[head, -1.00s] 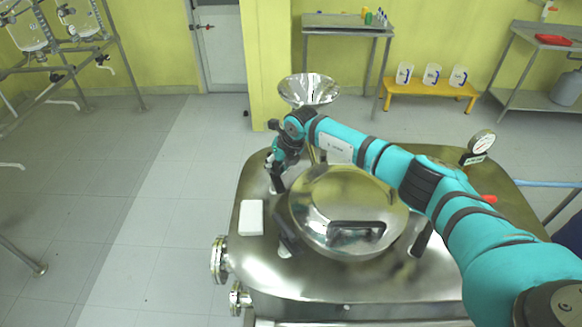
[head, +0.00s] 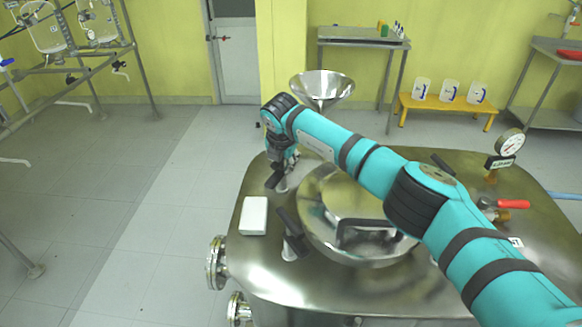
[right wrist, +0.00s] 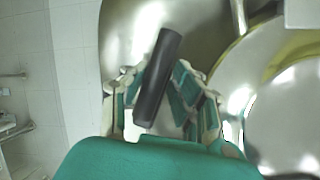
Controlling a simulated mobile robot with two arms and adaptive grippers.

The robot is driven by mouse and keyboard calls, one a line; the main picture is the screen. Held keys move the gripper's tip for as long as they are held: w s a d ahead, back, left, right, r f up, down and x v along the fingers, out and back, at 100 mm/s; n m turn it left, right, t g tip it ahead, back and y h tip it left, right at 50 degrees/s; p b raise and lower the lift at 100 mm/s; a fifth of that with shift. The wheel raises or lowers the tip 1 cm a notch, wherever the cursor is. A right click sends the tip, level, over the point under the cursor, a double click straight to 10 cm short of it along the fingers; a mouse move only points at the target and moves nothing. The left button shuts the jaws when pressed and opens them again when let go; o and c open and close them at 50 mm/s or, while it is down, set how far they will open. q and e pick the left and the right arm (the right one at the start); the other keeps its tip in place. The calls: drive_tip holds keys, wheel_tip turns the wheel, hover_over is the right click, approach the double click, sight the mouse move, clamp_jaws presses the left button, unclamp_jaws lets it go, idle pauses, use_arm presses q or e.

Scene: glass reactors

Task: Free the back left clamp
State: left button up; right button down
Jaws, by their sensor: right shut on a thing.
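The back left clamp has a black handle (head: 275,179) at the back left edge of the round steel lid (head: 345,195). My right gripper (head: 283,163) reaches down over it from behind. In the right wrist view the black handle (right wrist: 160,75) stands tilted between the fingers of my right gripper (right wrist: 165,98), which are shut on it. The clamp's base is mostly hidden by the gripper. The front left clamp (head: 291,222) sits at the lid's front left edge with its black handle raised at a slant. My left gripper is out of view.
A white block (head: 254,215) lies on the steel vessel top (head: 265,275) left of the lid. A steel funnel (head: 322,86) rises behind. A gauge (head: 510,142) and a red-handled valve (head: 512,204) stand at the right. My right arm crosses above the lid.

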drive_tip(key=shift+w+a+r+m, duration=0.2)
drive_tip(key=shift+a+r+m, duration=0.1)
drive_tip(key=shift+a+r, duration=0.15)
drive_tip(key=c, duration=1.4)
unclamp_jaws()
drive_tip(key=shift+c, duration=0.2)
drive_tip(key=shift+o, duration=1.3)
drive_tip(key=shift+f, duration=0.1)
drive_tip(key=shift+a+f, duration=0.1)
drive_tip(key=shift+a, duration=0.05)
drive_tip(key=shift+s+d+r, duration=0.15)
drive_tip(key=shift+d+r, duration=0.1)
drive_tip(key=shift+r, duration=0.15)
drive_tip(key=v, duration=1.1)
drive_tip(key=shift+a, duration=0.35)
